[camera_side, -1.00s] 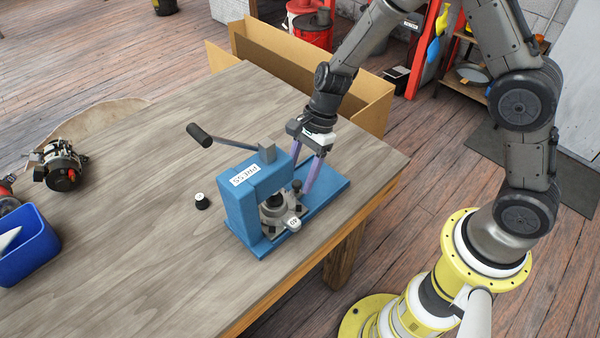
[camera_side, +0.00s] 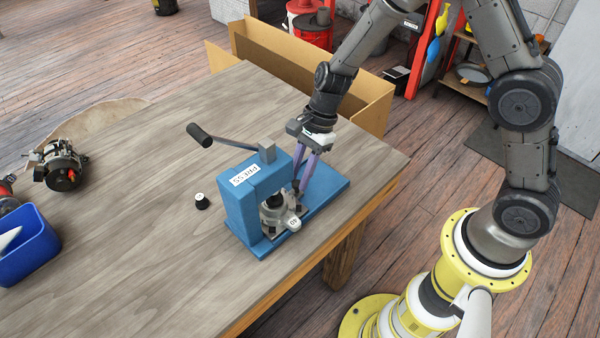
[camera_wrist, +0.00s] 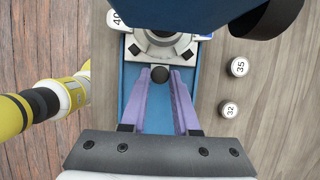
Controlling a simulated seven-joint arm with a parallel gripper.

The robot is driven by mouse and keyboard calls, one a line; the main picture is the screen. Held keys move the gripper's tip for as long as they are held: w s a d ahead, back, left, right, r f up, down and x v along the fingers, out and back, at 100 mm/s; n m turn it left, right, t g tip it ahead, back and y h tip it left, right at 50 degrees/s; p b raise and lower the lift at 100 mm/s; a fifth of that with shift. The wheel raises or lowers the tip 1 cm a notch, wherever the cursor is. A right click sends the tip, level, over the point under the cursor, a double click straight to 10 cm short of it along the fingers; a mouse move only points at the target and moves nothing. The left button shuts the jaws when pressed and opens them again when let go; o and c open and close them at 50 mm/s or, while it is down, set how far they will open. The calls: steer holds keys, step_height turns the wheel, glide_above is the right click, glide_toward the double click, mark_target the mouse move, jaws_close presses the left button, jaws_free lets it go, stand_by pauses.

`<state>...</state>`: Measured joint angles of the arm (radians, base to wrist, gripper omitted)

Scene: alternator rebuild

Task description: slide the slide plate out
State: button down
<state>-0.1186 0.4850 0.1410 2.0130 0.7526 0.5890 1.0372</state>
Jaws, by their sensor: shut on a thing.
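The blue press (camera_side: 243,207) stands on the bench with its lever pointing up to the left. The slide plate (camera_wrist: 188,57) lies low in the press under its head, with a grey metal housing (camera_wrist: 160,42) on it. A small dark knob (camera_wrist: 160,74) is at the plate's near edge in the wrist view. My gripper (camera_wrist: 160,76) has its purple fingers shut on this knob from both sides; in the side view the fingers (camera_side: 298,186) reach down just right of the press head. The press head hides part of the plate and housing.
The blue base (camera_side: 327,187) extends clear to the right of my fingers. Round pieces marked 35 (camera_wrist: 239,66) and 32 (camera_wrist: 229,109) stand beside the press. A blue bin (camera_side: 28,250) and an alternator (camera_side: 62,165) are at the bench's left. A cardboard box (camera_side: 372,100) stands behind.

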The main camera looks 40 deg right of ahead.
stand_by(0.8)
steer(key=d, duration=1.1)
steer(key=shift+d, duration=0.25)
steer(key=c, duration=0.7)
jaws_free()
steer(key=shift+o, duration=0.2)
steer(key=v, duration=1.4)
steer(key=shift+f, duration=0.1)
